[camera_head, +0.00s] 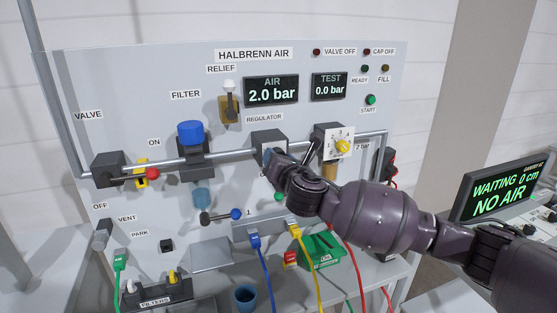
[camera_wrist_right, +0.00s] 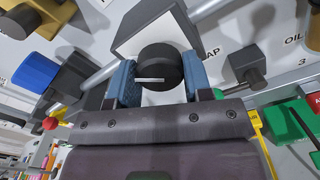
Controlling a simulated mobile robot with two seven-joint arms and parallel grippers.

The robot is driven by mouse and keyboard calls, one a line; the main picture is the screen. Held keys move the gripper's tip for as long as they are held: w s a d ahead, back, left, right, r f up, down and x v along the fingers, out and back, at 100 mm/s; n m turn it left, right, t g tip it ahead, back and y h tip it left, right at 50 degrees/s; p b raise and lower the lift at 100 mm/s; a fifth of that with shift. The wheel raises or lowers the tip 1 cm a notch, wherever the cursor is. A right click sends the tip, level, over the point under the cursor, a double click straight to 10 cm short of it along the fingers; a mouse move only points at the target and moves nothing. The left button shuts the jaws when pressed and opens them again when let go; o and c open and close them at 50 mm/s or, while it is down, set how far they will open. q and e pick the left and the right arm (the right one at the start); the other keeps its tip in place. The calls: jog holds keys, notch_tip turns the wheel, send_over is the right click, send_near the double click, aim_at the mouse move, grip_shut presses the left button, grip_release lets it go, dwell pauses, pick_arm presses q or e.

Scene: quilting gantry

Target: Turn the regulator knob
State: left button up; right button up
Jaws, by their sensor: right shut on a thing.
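The regulator (camera_head: 268,138) is a dark-fronted block on the silver pipe, under the REGULATOR label. Its round black knob (camera_wrist_right: 160,67) shows a white line that lies nearly level in the right wrist view. My right gripper (camera_head: 276,164) comes in from the right and largely hides the knob in the head view. In the right wrist view, the blue fingers of my right gripper (camera_wrist_right: 158,82) close on the knob from both sides. The AIR display (camera_head: 271,90) reads 2.0 bar, and the TEST display (camera_head: 329,86) reads 0.0 bar. My left gripper is out of view.
A blue-capped filter (camera_head: 190,134) and a red-ended valve lever (camera_head: 152,173) are on the pipe to the left. A yellow-knobbed dial (camera_head: 343,146) is close on the right. Coloured hoses hang below. A side screen (camera_head: 508,186) reads "WAITING 0 cm NO AIR".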

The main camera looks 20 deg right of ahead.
jog(key=shift+f, duration=0.1)
dwell(0.4)
jog(key=o, duration=0.9)
jog(key=s+b, duration=0.1)
jog(key=s, duration=0.9)
jog(key=shift+s+d+b, duration=0.2)
jog(key=shift+s+b, duration=0.15)
jog(key=shift+s, duration=0.05)
